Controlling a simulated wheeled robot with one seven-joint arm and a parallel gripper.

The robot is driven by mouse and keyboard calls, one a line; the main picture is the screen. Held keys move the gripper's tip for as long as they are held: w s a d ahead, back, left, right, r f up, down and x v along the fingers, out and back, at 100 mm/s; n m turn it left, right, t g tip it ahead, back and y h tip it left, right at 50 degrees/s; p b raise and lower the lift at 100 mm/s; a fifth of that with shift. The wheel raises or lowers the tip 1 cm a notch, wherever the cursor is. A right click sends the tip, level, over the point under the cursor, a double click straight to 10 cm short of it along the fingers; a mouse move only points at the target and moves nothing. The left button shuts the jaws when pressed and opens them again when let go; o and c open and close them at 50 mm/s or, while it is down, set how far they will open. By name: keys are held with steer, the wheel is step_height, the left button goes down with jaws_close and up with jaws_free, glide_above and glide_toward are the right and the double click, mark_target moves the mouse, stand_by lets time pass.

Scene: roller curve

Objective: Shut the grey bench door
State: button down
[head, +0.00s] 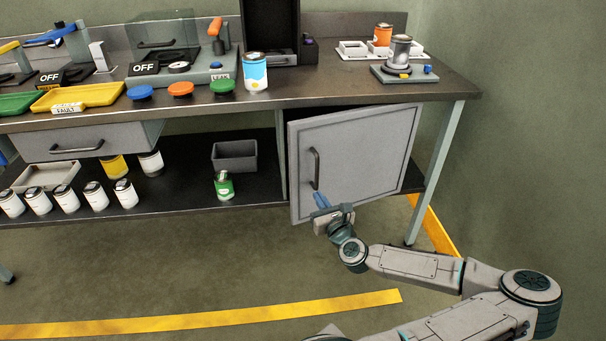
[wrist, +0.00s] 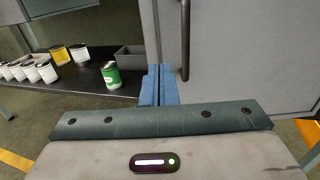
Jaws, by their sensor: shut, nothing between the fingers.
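The grey bench door (head: 360,155) is under the right end of the workbench in the head view. It stands partly open, its left edge swung out in front of the bench frame. Its dark bar handle (head: 315,169) is near the left edge. My gripper (head: 320,200) is at the door's lower left, just below the handle. In the wrist view the shut blue fingers (wrist: 159,86) are together and empty, left of the handle (wrist: 185,40) and near the door's edge (wrist: 230,60). I cannot tell whether the fingertips touch the door.
The workbench top (head: 300,96) carries trays, cans and devices. The lower shelf (head: 190,190) holds several cans and a grey bin (head: 235,155). A partly open drawer (head: 85,142) is at left. A bench leg (head: 433,175) stands right of the door. Floor in front is clear.

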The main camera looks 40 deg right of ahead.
mark_target(299, 168)
steer(key=x, duration=1.2)
steer(key=shift+w+b, duration=0.3)
